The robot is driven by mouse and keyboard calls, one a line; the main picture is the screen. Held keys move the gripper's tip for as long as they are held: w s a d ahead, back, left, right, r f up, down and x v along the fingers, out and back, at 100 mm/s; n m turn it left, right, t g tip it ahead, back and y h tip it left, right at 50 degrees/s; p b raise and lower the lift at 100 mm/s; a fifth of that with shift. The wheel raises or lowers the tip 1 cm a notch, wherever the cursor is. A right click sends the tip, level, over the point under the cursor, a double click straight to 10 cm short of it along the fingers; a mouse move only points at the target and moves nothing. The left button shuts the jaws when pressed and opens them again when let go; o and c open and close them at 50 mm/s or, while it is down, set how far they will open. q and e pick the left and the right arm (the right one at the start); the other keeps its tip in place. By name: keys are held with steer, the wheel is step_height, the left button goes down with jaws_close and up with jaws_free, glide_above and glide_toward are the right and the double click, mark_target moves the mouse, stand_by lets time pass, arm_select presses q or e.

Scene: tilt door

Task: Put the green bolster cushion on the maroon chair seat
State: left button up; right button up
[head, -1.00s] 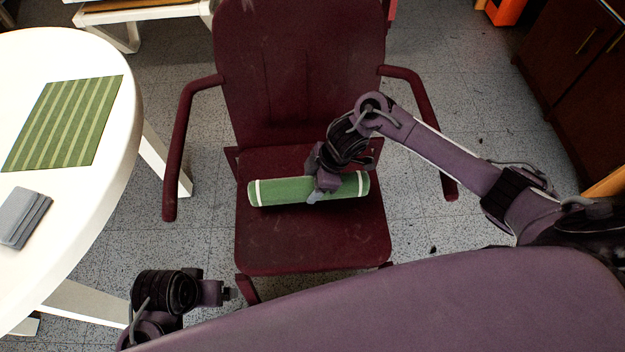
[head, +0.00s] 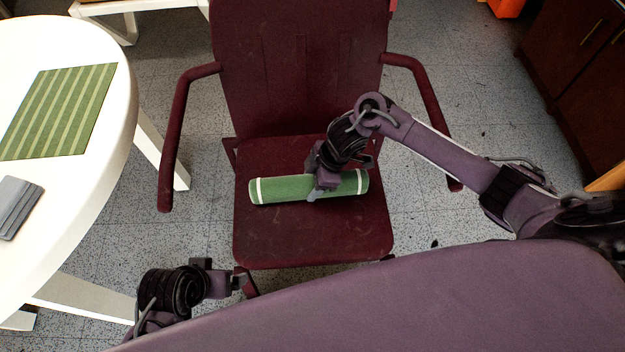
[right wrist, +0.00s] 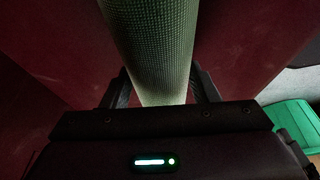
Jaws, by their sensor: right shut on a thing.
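The green bolster cushion (head: 275,190) with white bands near its ends lies crosswise over the middle of the maroon chair seat (head: 310,240). My right gripper (head: 315,193) is shut on it near its middle, from above. In the right wrist view the cushion (right wrist: 155,50) runs between the two fingers, with maroon surface on both sides. I cannot tell whether the cushion touches the seat or hangs just above it. My left gripper (head: 240,281) is low in the head view, beside the seat's front left corner, with no object visible in it; its jaw opening is unclear.
The chair has armrests on both sides (head: 172,140) and a tall backrest (head: 300,70). A white round table (head: 90,200) stands at left with a green striped mat (head: 60,110) and a grey item (head: 15,205). A dark cabinet (head: 575,70) stands at right.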

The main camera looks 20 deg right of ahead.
arm_select(q)
steer(key=shift+f, duration=0.15)
arm_select(e)
steer(key=shift+f, duration=0.25)
steer(key=o, duration=1.6)
steer(key=p+v, duration=0.2)
steer(key=v, duration=0.4)
steer(key=shift+d+r, duration=0.1)
steer(key=shift+r, duration=0.15)
steer(key=shift+s+d+r, duration=0.1)
steer(key=shift+d+r, duration=0.2)
steer(key=shift+r, duration=0.3)
arm_select(q)
steer(key=a, duration=0.1)
steer(key=s+a+r+g+y, duration=0.1)
steer(key=a, duration=0.1)
steer(key=shift+s+r+n+g, duration=0.15)
steer(key=shift+n+g, duration=0.15)
